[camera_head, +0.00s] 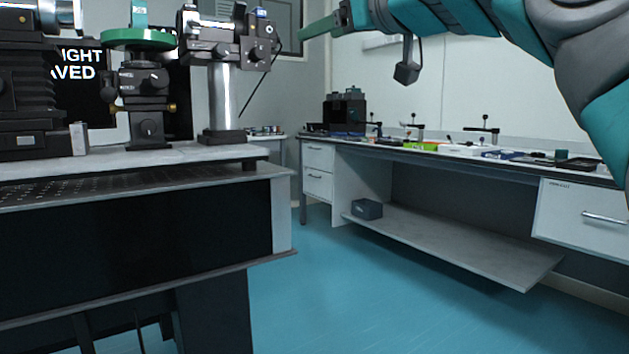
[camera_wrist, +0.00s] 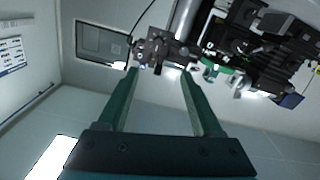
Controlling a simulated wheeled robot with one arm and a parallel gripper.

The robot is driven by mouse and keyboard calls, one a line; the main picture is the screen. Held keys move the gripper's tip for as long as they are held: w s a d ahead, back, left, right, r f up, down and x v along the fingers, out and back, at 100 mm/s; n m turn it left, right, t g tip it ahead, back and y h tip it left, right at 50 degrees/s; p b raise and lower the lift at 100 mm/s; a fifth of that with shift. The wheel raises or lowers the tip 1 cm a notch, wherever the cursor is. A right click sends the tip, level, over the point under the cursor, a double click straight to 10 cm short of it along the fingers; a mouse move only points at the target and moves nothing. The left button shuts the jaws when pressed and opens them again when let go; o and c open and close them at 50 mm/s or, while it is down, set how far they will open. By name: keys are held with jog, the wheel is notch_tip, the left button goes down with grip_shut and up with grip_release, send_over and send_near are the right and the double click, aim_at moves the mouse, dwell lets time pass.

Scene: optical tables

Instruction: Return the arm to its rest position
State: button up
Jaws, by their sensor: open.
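My arm is teal and grey and reaches across the top right of the head view. My gripper's green finger (camera_head: 320,27) shows at the top middle of the head view, beside the optical mounts. In the wrist view my gripper (camera_wrist: 160,72) has two green fingers spread apart with nothing between them. Beyond the fingertips is a black optical mount on a silver post (camera_head: 223,95); I cannot tell the exact gap between it and the fingers.
An optical table (camera_head: 130,185) with black mounts and a green ring-shaped part (camera_head: 138,37) stands at left. A workbench (camera_head: 470,157) with small tools runs along the back wall, with a dark box (camera_head: 367,209) on its lower shelf. The blue floor (camera_head: 340,300) between is clear.

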jog(key=s+f+m+g+h+p, duration=0.2)
jog(key=s+f+g+h+p, duration=0.15)
jog(key=f, duration=1.05)
jog(key=s+f+m+g+h+p, duration=0.15)
jog(key=f+g, duration=0.25)
jog(key=f, duration=1)
jog(key=s+d+f+m+g+h+p, duration=0.2)
jog(key=s+d+f+g, duration=0.2)
jog(key=s+f, duration=0.8)
jog(key=s+d+f+m+g+h+p, duration=0.3)
jog(key=s+d+f+g, duration=0.2)
jog(key=s+f, duration=0.8)
jog(key=s+d, duration=0.3)
jog(key=s, duration=0.1)
jog(key=shift+d+m, duration=0.35)
jog(key=shift+d, duration=0.05)
jog(key=shift+c, duration=0.4)
